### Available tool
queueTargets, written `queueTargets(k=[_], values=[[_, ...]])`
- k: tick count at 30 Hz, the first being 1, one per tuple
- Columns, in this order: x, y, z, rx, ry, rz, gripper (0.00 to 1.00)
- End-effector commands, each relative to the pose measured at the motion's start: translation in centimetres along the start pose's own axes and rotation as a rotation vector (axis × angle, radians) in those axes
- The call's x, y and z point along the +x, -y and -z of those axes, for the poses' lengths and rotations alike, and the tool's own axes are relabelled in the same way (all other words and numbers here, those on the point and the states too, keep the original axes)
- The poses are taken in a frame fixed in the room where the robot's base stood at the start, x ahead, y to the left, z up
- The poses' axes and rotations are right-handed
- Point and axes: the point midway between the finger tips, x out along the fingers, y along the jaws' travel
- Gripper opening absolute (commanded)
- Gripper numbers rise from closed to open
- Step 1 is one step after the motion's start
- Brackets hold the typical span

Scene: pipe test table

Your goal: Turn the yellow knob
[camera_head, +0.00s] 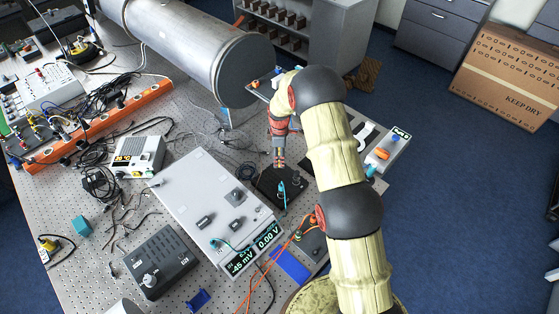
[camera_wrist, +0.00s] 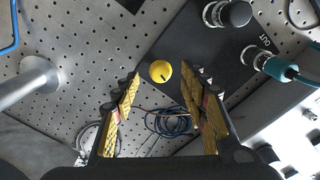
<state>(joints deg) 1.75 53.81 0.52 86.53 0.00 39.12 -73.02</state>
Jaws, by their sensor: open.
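The yellow knob (camera_wrist: 160,71) is round with a small dark mark. It sits on a black box (camera_wrist: 185,48) that lies on the perforated table. In the wrist view it appears between and just beyond the fingertips of my gripper (camera_wrist: 159,88), with visible gaps on both sides. My gripper is open and empty. In the head view my gripper (camera_head: 279,161) hangs over the black box (camera_head: 270,184), and the knob cannot be made out there.
A large metal pipe (camera_head: 195,50) lies behind. Cables (camera_wrist: 168,124) lie close by.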

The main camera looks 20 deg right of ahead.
Motion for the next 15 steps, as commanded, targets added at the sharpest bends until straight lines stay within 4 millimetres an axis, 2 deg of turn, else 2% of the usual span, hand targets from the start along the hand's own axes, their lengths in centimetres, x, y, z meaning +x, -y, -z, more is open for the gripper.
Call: queueTargets(k=[6,15], values=[[2.4,0.0,0.0,0.001,0.000,0.001,0.43],[3.0,0.0,0.0,0.001,0.000,0.001,0.43]])
